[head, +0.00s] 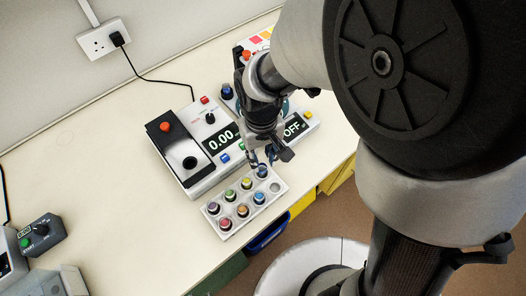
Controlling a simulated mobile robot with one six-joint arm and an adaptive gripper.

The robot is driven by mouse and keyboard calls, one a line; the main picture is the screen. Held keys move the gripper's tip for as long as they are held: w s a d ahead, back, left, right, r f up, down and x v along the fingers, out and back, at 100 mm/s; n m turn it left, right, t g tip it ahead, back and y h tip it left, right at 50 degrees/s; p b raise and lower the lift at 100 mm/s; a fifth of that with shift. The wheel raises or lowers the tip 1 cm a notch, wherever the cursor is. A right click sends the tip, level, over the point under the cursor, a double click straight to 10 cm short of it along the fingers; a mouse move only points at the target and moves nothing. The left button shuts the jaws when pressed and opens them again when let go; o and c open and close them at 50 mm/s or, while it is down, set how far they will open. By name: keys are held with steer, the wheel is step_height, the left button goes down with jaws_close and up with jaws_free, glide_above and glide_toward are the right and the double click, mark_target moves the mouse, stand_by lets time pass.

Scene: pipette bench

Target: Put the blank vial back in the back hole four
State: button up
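The white vial rack (213,222) stands near the front edge of the bench and holds two rows of colour-capped vials. A blue-capped vial (262,171) stands upright at the right end of its back row. My gripper (263,159) is just above this vial, pointing down, with its fingers apart and nothing clearly held between them. I cannot tell whether the fingers touch the cap. The right end hole (276,187) of the front row looks empty. No vial can be picked out as the blank by a label.
Behind the rack is a device (190,190) reading 0.00, with a dark well and a red knob. Another device (296,127) reading OFF is partly behind my arm. A control box (41,235) is at the lower left. The bench left of the rack is clear.

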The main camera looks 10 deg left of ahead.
step_height(320, 180, up, 7)
steer(key=p, duration=0.2)
steer(key=s+d+r+m+t, duration=0.1)
steer(key=d+r+m+t, duration=0.15)
steer(key=d+r, duration=0.75)
steer(key=s+d+r+m+t, duration=0.2)
steer(key=s+d+r+m, duration=0.1)
steer(key=s+d, duration=0.5)
steer(key=shift+s+d+r+m, duration=0.25)
steer(key=shift+d+m, duration=0.2)
steer(key=shift+d, duration=0.8)
steer(key=shift+w, duration=0.1)
steer(key=shift+f+b, duration=0.35)
steer(key=shift+b, duration=0.2)
steer(key=shift+a, duration=0.15)
